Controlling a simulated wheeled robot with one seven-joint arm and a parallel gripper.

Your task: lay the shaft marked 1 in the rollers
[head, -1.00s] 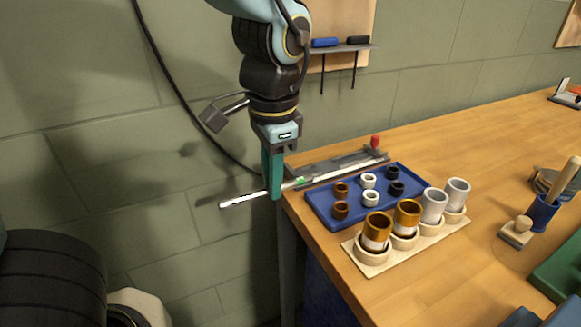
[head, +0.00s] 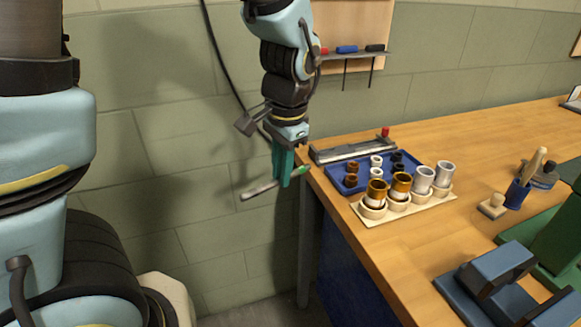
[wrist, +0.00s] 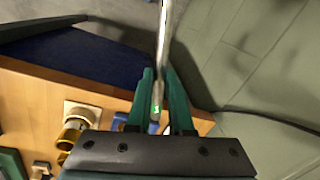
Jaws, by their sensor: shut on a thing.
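My gripper (head: 283,182) is shut on a slim grey shaft (head: 260,190) and holds it in the air, just left of the bench's left end. The shaft lies across the fingers, slightly tilted in the head view, with a green mark near its right end. In the wrist view the shaft (wrist: 163,45) runs up from between the green fingers (wrist: 157,105). Its green tag bears a pale mark too small to read. A blue fixture (head: 490,268) stands at the bench's lower right, partly cut off; I cannot tell whether it holds the rollers.
The wooden bench (head: 440,225) holds a blue tray (head: 334,182) of small rings, a pale rack (head: 425,207) of several cups, and a grey rail (head: 345,150) behind. The bench's front middle is clear.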

